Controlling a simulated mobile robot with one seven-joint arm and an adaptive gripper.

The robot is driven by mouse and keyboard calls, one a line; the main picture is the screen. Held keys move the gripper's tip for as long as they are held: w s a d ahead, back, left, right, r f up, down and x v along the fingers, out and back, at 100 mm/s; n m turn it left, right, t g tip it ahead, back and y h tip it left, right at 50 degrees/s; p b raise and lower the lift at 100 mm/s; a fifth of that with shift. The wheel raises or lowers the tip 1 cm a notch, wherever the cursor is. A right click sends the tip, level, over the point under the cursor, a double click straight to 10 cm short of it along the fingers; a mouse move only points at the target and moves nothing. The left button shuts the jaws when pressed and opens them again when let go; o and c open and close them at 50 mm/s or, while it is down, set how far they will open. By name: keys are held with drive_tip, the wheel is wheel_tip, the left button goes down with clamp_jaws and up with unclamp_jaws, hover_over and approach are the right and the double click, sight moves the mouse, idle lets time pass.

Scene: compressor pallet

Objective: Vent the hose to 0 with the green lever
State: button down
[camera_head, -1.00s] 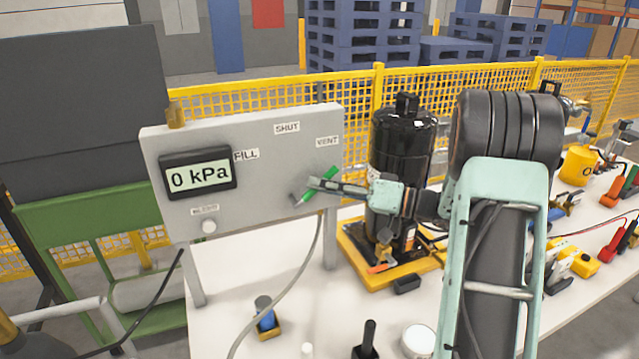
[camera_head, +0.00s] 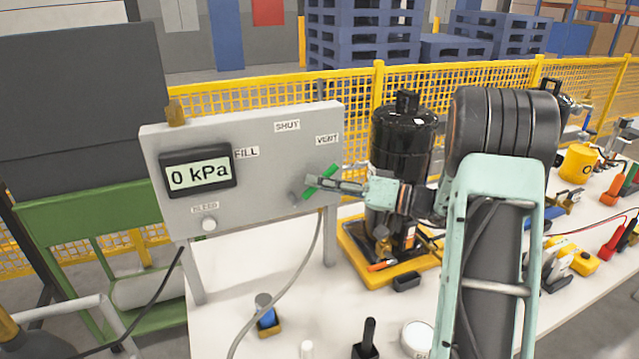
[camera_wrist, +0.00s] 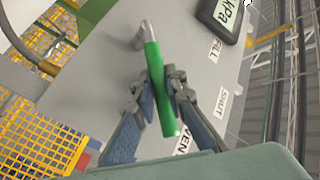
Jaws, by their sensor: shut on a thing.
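The green lever (camera_head: 319,183) is on the right part of the grey panel (camera_head: 255,190), tilted up and right toward the VENT label (camera_head: 327,139). The panel's display (camera_head: 198,175) reads 0 kPa. My gripper (camera_head: 312,185) is at the lever, reaching in from the right. In the wrist view the lever (camera_wrist: 156,80) passes between the fingers of my gripper (camera_wrist: 160,90), which is shut on it. The hose (camera_head: 285,297) hangs from beneath the panel and curves down to the left.
A black cylinder (camera_head: 402,140) in a yellow tray (camera_head: 362,262) stands right of the panel, behind my arm. A small blue item (camera_head: 265,312) and a black-handled tool (camera_head: 368,335) are on the white table (camera_head: 225,300). A yellow mesh fence (camera_head: 270,90) runs behind.

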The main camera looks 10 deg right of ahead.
sight(302, 196)
drive_tip(key=shift+b, duration=0.4)
drive_tip(key=b, duration=0.2)
drive_tip(key=a+n+h+b, duration=0.1)
drive_tip(key=b, duration=0.1)
drive_tip(key=shift+s+r+n+g+h, duration=0.1)
drive_tip(key=shift+r+n+g+h, duration=0.2)
drive_tip(key=shift+r+g, duration=0.1)
drive_tip(key=h+b, duration=0.1)
drive_tip(key=b, duration=0.1)
drive_tip(key=a+n+b, duration=0.1)
drive_tip(key=b, duration=0.1)
drive_tip(key=shift+s+a+r+n+g+h, duration=0.15)
drive_tip(key=shift+a+r+n+g+h, duration=0.15)
drive_tip(key=shift+h, duration=0.1)
drive_tip(key=h+b, duration=0.1)
drive_tip(key=a+r+n+h+b, duration=0.1)
drive_tip(key=b, duration=0.1)
drive_tip(key=shift+s+a, duration=0.2)
drive_tip(key=shift+a, duration=0.1)
drive_tip(key=shift+a+r+n+h+b, duration=0.1)
drive_tip(key=shift+a+n+h+b, duration=0.45)
drive_tip(key=shift+h+b, duration=0.35)
drive_tip(key=shift+s, duration=0.1)
drive_tip(key=c, duration=2.2)
unclamp_jaws()
